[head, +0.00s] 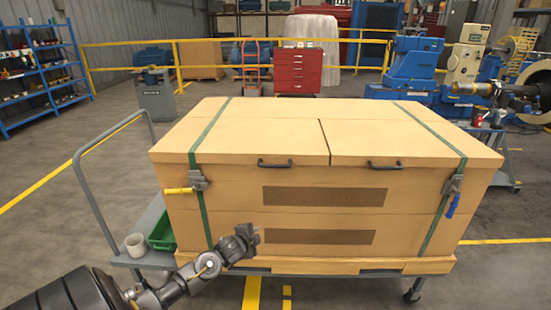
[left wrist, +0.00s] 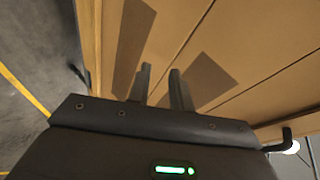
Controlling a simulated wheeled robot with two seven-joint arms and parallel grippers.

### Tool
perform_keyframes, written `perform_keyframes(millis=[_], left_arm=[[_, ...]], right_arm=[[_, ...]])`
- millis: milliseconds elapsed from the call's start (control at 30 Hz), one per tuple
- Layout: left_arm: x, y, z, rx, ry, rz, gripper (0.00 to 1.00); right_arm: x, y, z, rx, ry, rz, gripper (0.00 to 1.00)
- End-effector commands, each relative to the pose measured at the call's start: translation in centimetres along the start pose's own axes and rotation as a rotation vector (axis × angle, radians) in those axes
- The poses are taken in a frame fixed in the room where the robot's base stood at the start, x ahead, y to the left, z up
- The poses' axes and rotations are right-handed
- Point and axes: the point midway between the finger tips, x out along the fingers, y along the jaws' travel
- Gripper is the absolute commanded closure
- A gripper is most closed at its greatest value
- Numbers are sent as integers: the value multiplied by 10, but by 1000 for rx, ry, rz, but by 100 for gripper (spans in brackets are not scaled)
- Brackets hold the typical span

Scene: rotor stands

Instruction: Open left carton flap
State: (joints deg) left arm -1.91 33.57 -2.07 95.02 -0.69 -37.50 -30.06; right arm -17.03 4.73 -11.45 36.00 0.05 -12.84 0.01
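A large tan carton (head: 310,230) stands on a grey cart. Its left flap (head: 262,138) lies flat and closed, with a black handle (head: 275,163) at its front edge. The right flap (head: 385,140) is also flat, with its own handle (head: 384,165). A green strap (head: 204,220) crosses the left side, with a buckle and yellow lever (head: 180,191). My left gripper (head: 252,240) is low before the carton's front, below the left handle. In the left wrist view its fingers (left wrist: 162,85) are apart with nothing between them.
The cart's push rail (head: 92,205) rises at the left. A white cup (head: 135,245) and a green bin (head: 162,235) sit on the cart's left end. A second green strap (head: 440,215) with a blue-levered buckle (head: 452,205) crosses the right side. The carton's top is clear.

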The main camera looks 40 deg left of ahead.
Motion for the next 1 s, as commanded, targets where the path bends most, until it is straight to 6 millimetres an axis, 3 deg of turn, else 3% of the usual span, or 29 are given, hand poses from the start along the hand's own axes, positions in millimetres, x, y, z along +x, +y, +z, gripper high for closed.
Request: perform_keyframes(millis=[33,100,200,300,433,633,1000], left_arm=[[-18,-55,-24,58,35,-68,78],[-40,-106,-48,130,68,-142,78],[-70,-158,-74,211,99,-226,78],[-91,-187,-90,264,118,-279,78],[-103,-202,-99,294,126,-309,78],[-99,-206,-100,294,127,-312,78],[-40,-225,-111,289,125,-311,78]], right_arm=[[-11,-3,-1,1,1,-4,100],[-16,-6,-2,2,1,-7,100],[-21,-8,-2,3,1,-10,100],[-24,-8,-1,3,-1,-10,100],[-25,-7,1,2,-3,-9,100],[-26,-3,3,1,-6,-5,100],[-41,0,2,0,-8,-2,100]])
